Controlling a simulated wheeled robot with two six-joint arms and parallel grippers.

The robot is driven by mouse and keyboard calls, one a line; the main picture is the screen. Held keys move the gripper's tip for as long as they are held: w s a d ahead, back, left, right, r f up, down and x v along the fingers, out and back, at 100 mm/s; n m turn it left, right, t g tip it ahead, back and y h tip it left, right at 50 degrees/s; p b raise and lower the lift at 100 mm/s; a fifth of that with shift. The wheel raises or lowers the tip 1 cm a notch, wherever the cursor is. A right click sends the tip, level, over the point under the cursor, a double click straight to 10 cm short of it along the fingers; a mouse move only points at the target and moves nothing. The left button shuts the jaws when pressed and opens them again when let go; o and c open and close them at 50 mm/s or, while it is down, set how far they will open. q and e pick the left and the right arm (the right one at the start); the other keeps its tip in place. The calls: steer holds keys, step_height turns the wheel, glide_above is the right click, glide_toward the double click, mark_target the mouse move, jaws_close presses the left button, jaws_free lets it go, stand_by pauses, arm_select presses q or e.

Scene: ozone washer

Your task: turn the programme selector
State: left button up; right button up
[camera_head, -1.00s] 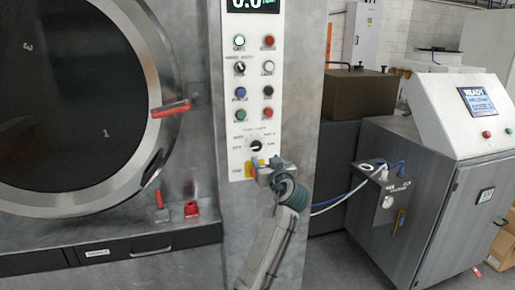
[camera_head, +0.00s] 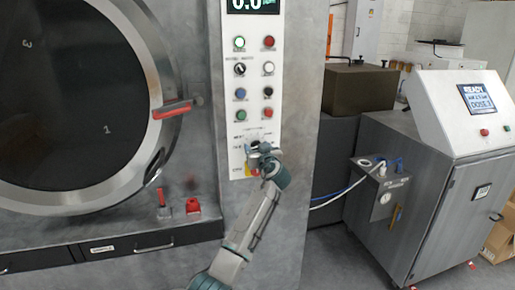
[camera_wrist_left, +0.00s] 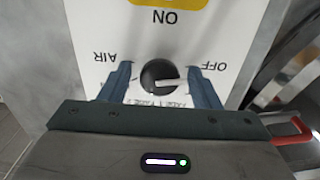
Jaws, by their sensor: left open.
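The programme selector is a round black knob (camera_wrist_left: 160,75) with a white pointer on a white control panel (camera_head: 284,60). In the left wrist view its pointer points right, toward the OFF label; AIR is printed on the other side, and the lettering appears upside down. My left gripper (camera_wrist_left: 158,73) is open, with one finger on each side of the knob and a visible gap to it on both sides. In the head view my left gripper (camera_head: 262,154) covers most of the selector. My right gripper is not in view.
Coloured buttons (camera_head: 240,93) sit above the selector, and a yellow plate (camera_wrist_left: 170,12) is below it. A round door with a red handle (camera_head: 173,109) is at left. A grey cabinet with a screen (camera_head: 478,98) stands at right.

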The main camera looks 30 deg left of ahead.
arm_select(q)
steer(key=c, duration=0.9)
steer(key=shift+f+m, duration=0.1)
steer(key=shift+m, duration=0.3)
steer(key=shift+c, duration=0.2)
steer(key=shift+s+m+p, duration=0.1)
steer(key=shift+m+p, duration=0.9)
steer(key=shift+m, duration=6.5)
steer(key=o, duration=0.9)
steer(key=shift+o, duration=0.2)
